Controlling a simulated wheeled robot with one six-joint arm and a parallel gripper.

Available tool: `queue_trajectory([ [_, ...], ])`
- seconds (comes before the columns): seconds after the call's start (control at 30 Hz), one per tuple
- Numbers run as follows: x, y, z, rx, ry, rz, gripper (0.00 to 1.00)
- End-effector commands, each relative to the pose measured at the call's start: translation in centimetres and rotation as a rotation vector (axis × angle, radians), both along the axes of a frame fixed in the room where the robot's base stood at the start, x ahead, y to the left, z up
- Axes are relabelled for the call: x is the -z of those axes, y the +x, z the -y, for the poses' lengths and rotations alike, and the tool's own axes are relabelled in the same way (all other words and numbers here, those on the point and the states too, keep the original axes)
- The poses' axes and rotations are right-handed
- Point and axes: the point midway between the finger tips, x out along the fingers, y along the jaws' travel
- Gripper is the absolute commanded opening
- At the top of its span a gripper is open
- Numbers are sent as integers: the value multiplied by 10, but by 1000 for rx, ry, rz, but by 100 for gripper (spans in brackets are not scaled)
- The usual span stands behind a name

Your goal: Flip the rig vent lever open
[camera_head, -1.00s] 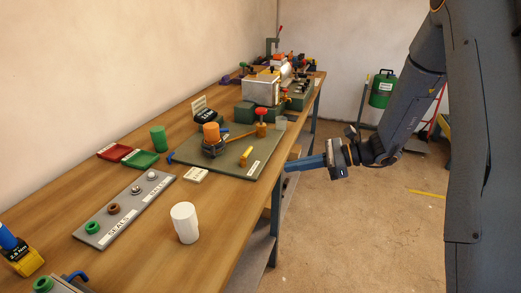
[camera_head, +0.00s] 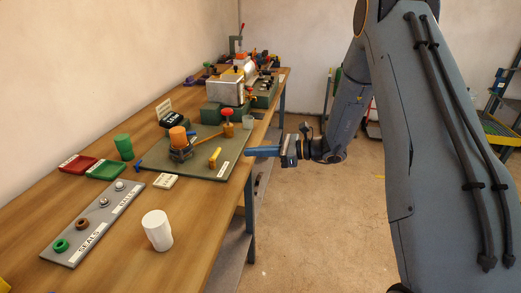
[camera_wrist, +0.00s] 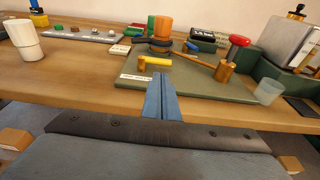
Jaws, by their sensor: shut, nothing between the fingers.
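A short yellow lever (camera_head: 215,157) stands near the front edge of the grey-green board (camera_head: 203,168) on the bench, beside a white label (camera_head: 224,170). I take it for the vent lever; the label is too small to read. The wrist view shows the yellow lever (camera_wrist: 157,61) lying roughly sideways, with a yellow-brown knob at its left end. My gripper (camera_head: 249,152) is shut and empty, just off the bench's front edge, to the right of the lever. In the wrist view the closed blue fingers (camera_wrist: 159,80) point at the board's front edge, below the lever and apart from it.
An orange cylinder (camera_head: 178,137) sits on a dark base on the board, with a long-handled tool beside it. A white cup (camera_head: 157,230) is nearer. Floor right of the bench is open.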

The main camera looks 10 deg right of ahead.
Motion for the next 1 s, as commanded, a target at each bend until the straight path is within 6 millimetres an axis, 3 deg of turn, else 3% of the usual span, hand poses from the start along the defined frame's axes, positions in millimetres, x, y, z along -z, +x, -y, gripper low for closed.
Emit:
queue_trajectory([
  [0.2,7,13,-42,-4,-1,-1,0],
  [0.43,14,25,-73,-2,-1,-1,0],
  [0.63,17,30,-84,-1,-1,0,0],
  [1.0,18,31,-86,-1,0,1,0],
])
